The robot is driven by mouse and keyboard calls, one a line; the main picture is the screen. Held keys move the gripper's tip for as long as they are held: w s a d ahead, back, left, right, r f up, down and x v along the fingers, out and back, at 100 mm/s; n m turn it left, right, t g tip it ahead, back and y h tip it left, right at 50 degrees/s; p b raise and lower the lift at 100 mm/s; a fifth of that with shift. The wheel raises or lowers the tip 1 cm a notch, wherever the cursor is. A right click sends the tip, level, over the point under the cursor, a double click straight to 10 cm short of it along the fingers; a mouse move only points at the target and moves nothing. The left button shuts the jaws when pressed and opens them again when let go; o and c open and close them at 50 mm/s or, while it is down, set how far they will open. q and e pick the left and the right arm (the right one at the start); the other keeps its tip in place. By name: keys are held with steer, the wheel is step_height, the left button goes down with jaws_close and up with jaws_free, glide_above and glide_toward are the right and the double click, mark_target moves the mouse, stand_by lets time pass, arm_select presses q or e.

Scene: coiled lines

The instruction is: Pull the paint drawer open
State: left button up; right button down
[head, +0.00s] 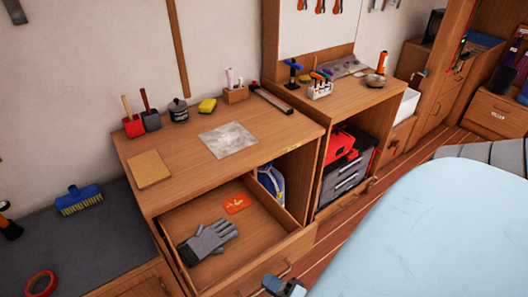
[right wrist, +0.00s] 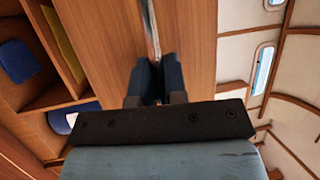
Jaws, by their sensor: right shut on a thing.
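The drawer (head: 262,255) in the near wooden cabinet stands pulled out, its inside visible from above. A grey glove (head: 207,240) and a small orange item (head: 236,203) lie in it. No readable paint label shows on its front. My right gripper (head: 284,286) is at the drawer's front, at the metal handle (head: 286,270). In the right wrist view its dark blue fingers (right wrist: 157,82) are shut on the bar handle (right wrist: 150,30), against the wooden drawer front (right wrist: 190,45). My left gripper is not in view.
The cabinet top holds a grey sheet (head: 229,139), a tan board (head: 149,169) and several small tools. An open cubby beside the drawer holds a blue item (head: 270,180). A second cabinet with a red toolbox (head: 340,146) stands right. Striped floor (head: 345,215) shows between.

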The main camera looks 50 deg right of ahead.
steer(key=shift+s, duration=0.15)
steer(key=c, duration=1.5)
jaws_free()
steer(key=shift+o, duration=0.2)
